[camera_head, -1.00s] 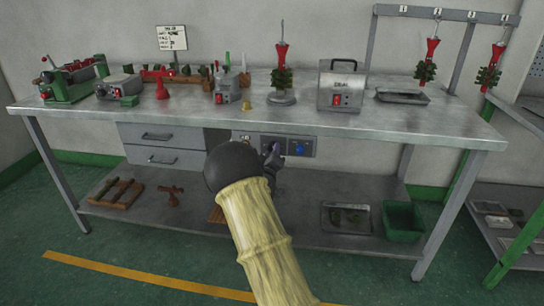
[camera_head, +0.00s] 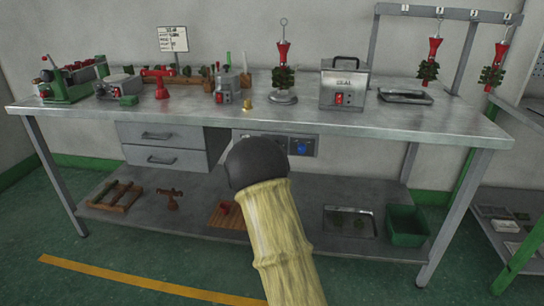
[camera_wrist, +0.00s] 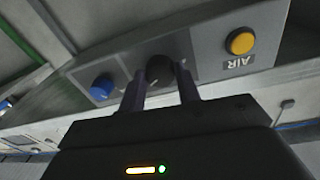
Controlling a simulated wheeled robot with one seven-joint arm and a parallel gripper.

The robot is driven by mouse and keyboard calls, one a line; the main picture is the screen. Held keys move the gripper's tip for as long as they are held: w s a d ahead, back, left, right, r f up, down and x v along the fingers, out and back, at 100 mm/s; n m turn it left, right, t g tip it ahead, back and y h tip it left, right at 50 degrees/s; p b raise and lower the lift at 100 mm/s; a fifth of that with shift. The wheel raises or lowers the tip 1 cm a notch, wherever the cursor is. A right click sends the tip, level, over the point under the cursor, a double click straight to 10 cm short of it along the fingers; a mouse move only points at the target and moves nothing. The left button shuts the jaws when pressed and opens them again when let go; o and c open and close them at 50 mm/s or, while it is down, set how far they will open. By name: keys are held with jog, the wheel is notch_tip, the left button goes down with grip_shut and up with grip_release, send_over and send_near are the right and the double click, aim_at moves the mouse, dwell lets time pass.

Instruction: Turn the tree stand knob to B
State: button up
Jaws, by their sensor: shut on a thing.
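In the wrist view, a black round knob (camera_wrist: 160,69) sits on a grey panel (camera_wrist: 207,52) under the table edge, between a blue button and a yellow button. My gripper (camera_wrist: 161,84) is shut on the black knob, with one finger on each side. The knob's pointer and any letter B cannot be made out. In the head view, my dark wrist and pale arm hide the gripper and the knob. The tree stand (camera_head: 283,97) stands on the bench top, holding a red and green wax tree upright.
The blue button (camera_wrist: 102,87) and the yellow button (camera_wrist: 240,41), marked AIR, flank the knob closely. The panel (camera_head: 304,137) hangs below the bench top (camera_head: 180,115), right of two drawers (camera_head: 163,147). A grey box (camera_head: 342,88) with a red switch stands above.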

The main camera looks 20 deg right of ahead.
jog(key=m+b, duration=0.2)
jog(key=m, duration=0.3)
jog(key=shift+w+a, duration=0.1)
jog(key=shift+r+m, duration=0.1)
jog(key=shift+m, duration=0.3)
jog(key=o, duration=1)
jog(key=p+v, duration=0.1)
jog(key=v, duration=1)
jog(key=p+v, duration=0.1)
jog(key=v, duration=0.5)
jog(key=shift+s+r+p, duration=0.2)
jog(key=shift+s+p, duration=0.05)
jog(key=shift+p, duration=0.1)
